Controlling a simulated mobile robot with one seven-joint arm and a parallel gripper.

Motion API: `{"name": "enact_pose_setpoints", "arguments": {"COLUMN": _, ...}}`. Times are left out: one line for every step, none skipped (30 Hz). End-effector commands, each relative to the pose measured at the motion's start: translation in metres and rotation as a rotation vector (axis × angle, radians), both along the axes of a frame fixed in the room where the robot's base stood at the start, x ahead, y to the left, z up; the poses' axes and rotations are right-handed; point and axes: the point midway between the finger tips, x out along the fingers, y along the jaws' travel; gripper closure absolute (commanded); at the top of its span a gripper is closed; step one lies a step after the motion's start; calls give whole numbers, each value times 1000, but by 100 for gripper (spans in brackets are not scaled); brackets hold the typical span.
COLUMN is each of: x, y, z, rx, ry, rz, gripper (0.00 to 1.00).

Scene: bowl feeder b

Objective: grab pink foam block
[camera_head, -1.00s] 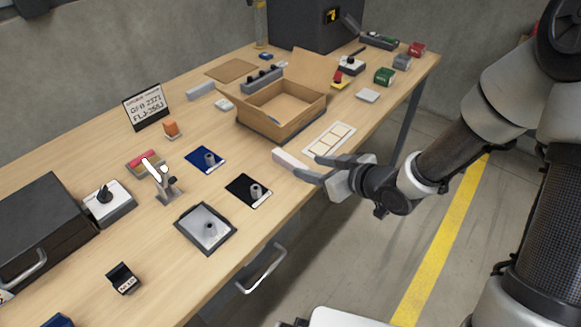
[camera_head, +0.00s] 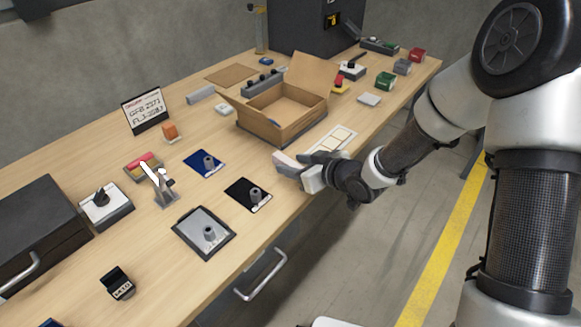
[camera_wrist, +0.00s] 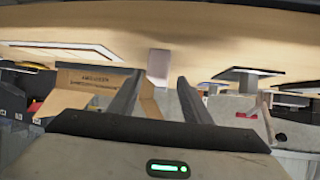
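The pale pink foam block (camera_head: 283,159) lies on the wooden table near its front edge, beside the cardboard box. My gripper (camera_head: 303,163) is low at its right end, coming in from over the table's edge. In the wrist view the block (camera_wrist: 158,64) shows end-on, just beyond and between the fingertips. The gripper (camera_wrist: 159,77) is open there, with a gap on both sides of the block. In the head view the fingers hide part of the block's near end, and contact cannot be told.
The open cardboard box (camera_head: 282,112) stands just behind the block. A white card with pale squares (camera_head: 332,143) lies right of it. A black plate with a peg (camera_head: 248,195) and a blue one (camera_head: 205,163) lie to the left. The table front below the block is clear.

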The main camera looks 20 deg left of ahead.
Motion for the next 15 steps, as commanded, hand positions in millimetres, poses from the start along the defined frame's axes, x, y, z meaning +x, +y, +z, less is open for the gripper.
{"name": "enact_pose_setpoints", "arguments": {"x": 0, "y": 0, "z": 0, "rx": 0, "ry": 0, "rz": 0, "gripper": 65}}
{"name": "enact_pose_setpoints", "arguments": {"x": 0, "y": 0, "z": 0, "rx": 0, "ry": 0, "rz": 0, "gripper": 70}}
{"name": "enact_pose_setpoints", "arguments": {"x": 0, "y": 0, "z": 0, "rx": 0, "ry": 0, "rz": 0, "gripper": 77}}
{"name": "enact_pose_setpoints", "arguments": {"x": 0, "y": 0, "z": 0, "rx": 0, "ry": 0, "rz": 0, "gripper": 82}}
{"name": "enact_pose_setpoints", "arguments": {"x": 0, "y": 0, "z": 0, "rx": 0, "ry": 0, "rz": 0, "gripper": 87}}
{"name": "enact_pose_setpoints", "arguments": {"x": 0, "y": 0, "z": 0, "rx": 0, "ry": 0, "rz": 0, "gripper": 93}}
{"name": "enact_pose_setpoints", "arguments": {"x": 0, "y": 0, "z": 0, "rx": 0, "ry": 0, "rz": 0, "gripper": 98}}
{"name": "enact_pose_setpoints", "arguments": {"x": 0, "y": 0, "z": 0, "rx": 0, "ry": 0, "rz": 0, "gripper": 100}}
{"name": "enact_pose_setpoints", "arguments": {"x": 0, "y": 0, "z": 0, "rx": 0, "ry": 0, "rz": 0, "gripper": 100}}
{"name": "enact_pose_setpoints", "arguments": {"x": 0, "y": 0, "z": 0, "rx": 0, "ry": 0, "rz": 0, "gripper": 100}}
{"name": "enact_pose_setpoints", "arguments": {"x": 0, "y": 0, "z": 0, "rx": 0, "ry": 0, "rz": 0, "gripper": 100}}
{"name": "enact_pose_setpoints", "arguments": {"x": 0, "y": 0, "z": 0, "rx": 0, "ry": 0, "rz": 0, "gripper": 100}}
{"name": "enact_pose_setpoints", "arguments": {"x": 0, "y": 0, "z": 0, "rx": 0, "ry": 0, "rz": 0, "gripper": 100}}
{"name": "enact_pose_setpoints", "arguments": {"x": 0, "y": 0, "z": 0, "rx": 0, "ry": 0, "rz": 0, "gripper": 100}}
{"name": "enact_pose_setpoints", "arguments": {"x": 0, "y": 0, "z": 0, "rx": 0, "ry": 0, "rz": 0, "gripper": 100}}
